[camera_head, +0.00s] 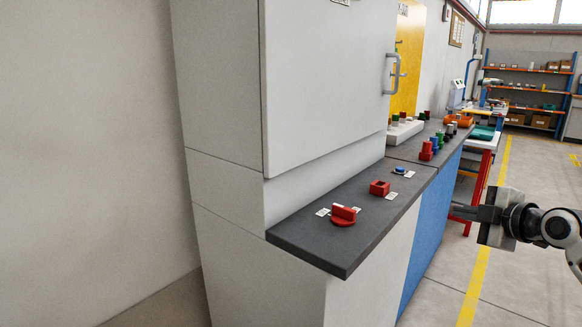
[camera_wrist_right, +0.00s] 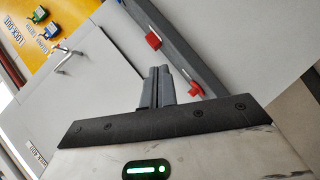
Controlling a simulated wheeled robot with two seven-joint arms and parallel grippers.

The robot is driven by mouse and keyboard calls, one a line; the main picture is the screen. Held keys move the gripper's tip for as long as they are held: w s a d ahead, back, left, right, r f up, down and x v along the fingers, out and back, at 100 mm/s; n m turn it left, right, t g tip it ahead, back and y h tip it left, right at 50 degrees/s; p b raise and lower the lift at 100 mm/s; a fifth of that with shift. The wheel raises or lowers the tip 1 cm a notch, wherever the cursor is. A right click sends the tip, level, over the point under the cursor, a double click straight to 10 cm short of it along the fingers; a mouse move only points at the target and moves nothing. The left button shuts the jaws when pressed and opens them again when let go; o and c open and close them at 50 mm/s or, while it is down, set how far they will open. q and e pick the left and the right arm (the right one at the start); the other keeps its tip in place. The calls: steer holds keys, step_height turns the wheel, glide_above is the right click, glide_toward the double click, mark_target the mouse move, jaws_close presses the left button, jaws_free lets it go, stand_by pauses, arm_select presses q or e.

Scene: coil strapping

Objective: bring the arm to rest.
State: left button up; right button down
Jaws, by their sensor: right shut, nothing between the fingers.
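My right gripper (camera_head: 466,212) comes in from the right edge in the head view, in the open air right of the dark console shelf (camera_head: 322,243). Its fingers point left and are shut with nothing between them. In the right wrist view the two grey fingers (camera_wrist_right: 159,88) lie together in the middle. The gripper is apart from the red rotary knob (camera_head: 343,215) and the red square block (camera_head: 380,188) on the shelf. My left gripper is not in either view.
A grey cabinet (camera_head: 325,80) with a door handle (camera_head: 393,73) stands above the shelf. Several coloured buttons and red, blue and green parts (camera_head: 427,150) sit farther back. A red-legged bench (camera_head: 480,180) stands behind the gripper. The floor at the right (camera_head: 510,280) is clear.

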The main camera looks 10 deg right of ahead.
steer(key=s+a+f+m+g, duration=0.1)
steer(key=s+a+f+m, duration=0.15)
steer(key=a+f, duration=0.35)
steer(key=s+a+f+m+g+p, duration=0.1)
steer(key=s+a+f, duration=0.3)
steer(key=f, duration=0.4)
steer(key=s+a+f+m+g, duration=0.1)
steer(key=s+a+f, duration=0.2)
steer(key=a+f, duration=0.35)
arm_select(q)
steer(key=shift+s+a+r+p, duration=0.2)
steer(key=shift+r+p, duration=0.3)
steer(key=shift+p, duration=0.35)
arm_select(e)
steer(key=s+a+f+m, duration=0.2)
steer(key=s+a+m, duration=0.2)
steer(key=s+a, duration=0.4)
steer(key=s+a+f+m+y, duration=0.1)
steer(key=s+a+f+m, duration=0.1)
steer(key=s+a+m, duration=0.2)
steer(key=s+a, duration=0.3)
steer(key=s, duration=0.1)
steer(key=shift+a+m, duration=0.35)
